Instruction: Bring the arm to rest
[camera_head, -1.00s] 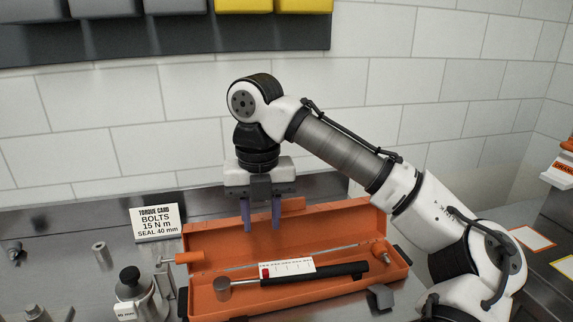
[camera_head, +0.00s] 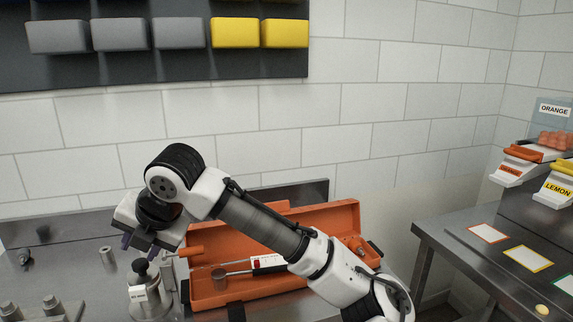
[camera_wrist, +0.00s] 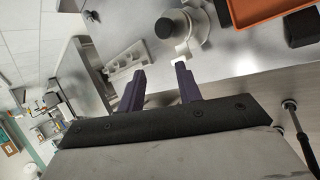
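My gripper (camera_head: 138,245) hangs at the left of the head view, above the steel bench and left of the orange case. In the wrist view my gripper (camera_wrist: 158,72) shows two purple fingers standing apart with nothing between them. My arm reaches from the bottom right, across the front of the open orange case (camera_head: 335,215). The case also shows at the upper right of the wrist view (camera_wrist: 250,12). A torque wrench (camera_head: 240,272) lies in the case, partly hidden by my arm.
A metal device with a black knob (camera_head: 140,268) stands just below my gripper. Metal posts (camera_head: 52,305) stand at the front left. Grey and yellow bins (camera_head: 235,32) hang on the wall. At right, a second table (camera_head: 450,235) carries coloured cards and the orange and lemon dispensers (camera_head: 520,165).

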